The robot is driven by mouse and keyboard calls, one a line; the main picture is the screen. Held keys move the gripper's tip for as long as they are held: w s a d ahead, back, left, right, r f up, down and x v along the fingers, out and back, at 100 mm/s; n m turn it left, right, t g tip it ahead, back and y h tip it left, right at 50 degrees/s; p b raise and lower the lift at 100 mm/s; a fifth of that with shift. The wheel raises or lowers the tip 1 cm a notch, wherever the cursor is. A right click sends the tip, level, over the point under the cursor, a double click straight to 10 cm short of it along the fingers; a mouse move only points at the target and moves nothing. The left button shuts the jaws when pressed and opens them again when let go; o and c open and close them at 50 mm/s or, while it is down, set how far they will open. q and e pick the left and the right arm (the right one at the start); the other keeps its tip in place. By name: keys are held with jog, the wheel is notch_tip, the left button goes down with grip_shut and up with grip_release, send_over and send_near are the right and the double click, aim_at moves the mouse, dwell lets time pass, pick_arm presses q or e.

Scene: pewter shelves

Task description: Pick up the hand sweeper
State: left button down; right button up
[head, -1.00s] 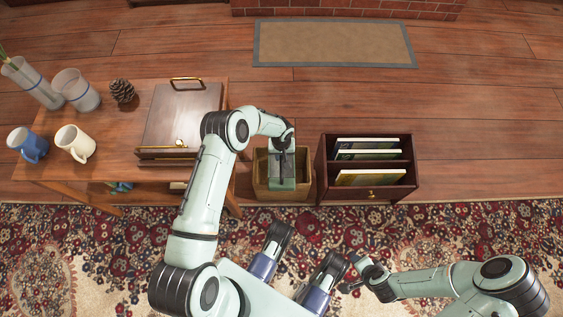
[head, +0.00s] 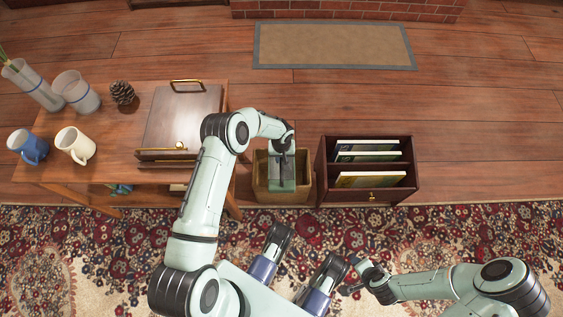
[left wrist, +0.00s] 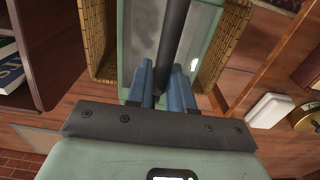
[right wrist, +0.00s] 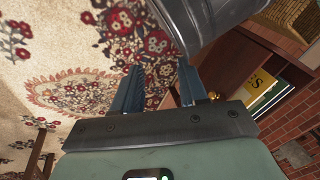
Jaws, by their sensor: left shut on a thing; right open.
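The hand sweeper, with a pale green body (head: 275,176) and a dark bar-like handle (left wrist: 173,35), stands in a woven basket (head: 303,183). The green body also shows in the left wrist view (left wrist: 139,30), between the basket's walls (left wrist: 97,35). My left gripper (head: 283,154) reaches down over the basket. Its blue fingers (left wrist: 162,76) are shut on the dark handle, one on each side. The sweeper's lower end is hidden in the basket. My right gripper (head: 347,276) is open and empty over the rug, with its fingers apart in the right wrist view (right wrist: 158,78).
A dark wooden box (head: 369,195) with several books stands close to the right of the basket. A wooden table (head: 105,150) with mugs, vases, a pinecone (head: 122,92) and a lidded case (head: 184,118) is at the left. Bare floor lies behind the basket.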

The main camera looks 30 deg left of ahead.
pick_arm(q)
jog(key=shift+r, duration=0.55)
notch_tip(320, 180, up, 2)
jog(key=shift+r+p, duration=0.2)
jog(key=shift+p, duration=0.35)
notch_tip(320, 180, up, 17)
jog(key=p, duration=0.3)
jog(key=shift+f, duration=0.2)
pick_arm(e)
jog(key=s+a+r+g+y, duration=0.1)
jog(key=s+a+r, duration=0.2)
jog(key=s+r, duration=0.1)
jog(key=shift+s+a+r, duration=0.15)
jog(key=shift+s+r, duration=0.05)
jog(key=shift+r, duration=0.7)
